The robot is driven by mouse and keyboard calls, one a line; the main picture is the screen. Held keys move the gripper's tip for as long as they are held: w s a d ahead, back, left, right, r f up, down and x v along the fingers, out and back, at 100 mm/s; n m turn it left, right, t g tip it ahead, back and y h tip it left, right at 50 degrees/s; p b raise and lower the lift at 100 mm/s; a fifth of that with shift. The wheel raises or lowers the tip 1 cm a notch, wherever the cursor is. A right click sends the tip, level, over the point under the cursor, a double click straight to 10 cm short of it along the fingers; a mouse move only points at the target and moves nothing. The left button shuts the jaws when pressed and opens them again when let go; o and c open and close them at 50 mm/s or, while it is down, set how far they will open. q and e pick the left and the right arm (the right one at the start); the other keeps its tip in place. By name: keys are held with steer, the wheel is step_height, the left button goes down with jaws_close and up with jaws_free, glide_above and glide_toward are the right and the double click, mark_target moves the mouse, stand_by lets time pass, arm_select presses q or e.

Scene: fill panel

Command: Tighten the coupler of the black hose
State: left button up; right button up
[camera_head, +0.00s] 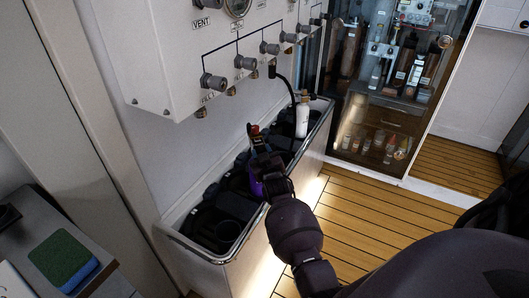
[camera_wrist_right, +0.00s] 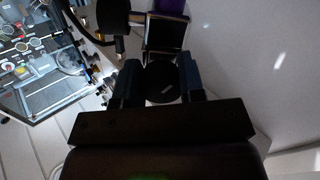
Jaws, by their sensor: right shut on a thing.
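The black hose (camera_head: 287,82) arches from a coupler (camera_head: 272,71) under the white panel down to a white bottle (camera_head: 302,118) at the far end of the trough. A dark curved hose, possibly the same one, shows at the upper left of the right wrist view (camera_wrist_right: 88,36). My right gripper (camera_head: 254,136) is above the middle of the trough, left of and apart from the white bottle. In the wrist view it is shut on a dark round piece (camera_wrist_right: 163,86) with a small grey mark. I cannot tell what that piece belongs to. My left gripper is not in view.
The trough (camera_head: 318,132) holds dark containers and a purple item (camera_head: 256,186) near my gripper. The white panel (camera_head: 165,60) with several grey knobs overhangs it. A green and blue sponge (camera_head: 65,258) lies at the lower left. Wooden floor (camera_head: 375,210) is clear.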

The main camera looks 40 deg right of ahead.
steer(key=shift+r+m+p, duration=0.2)
steer(key=shift+m+p, duration=0.1)
steer(key=shift+m, duration=0.7)
steer(key=m+p, duration=0.1)
steer(key=m, duration=0.2)
steer(key=shift+m, duration=1.2)
steer(key=shift+a+f+m+p, duration=0.1)
steer(key=shift+m+p, duration=0.35)
steer(key=shift+m, duration=1.05)
steer(key=shift+f, duration=0.1)
steer(key=o, duration=0.9)
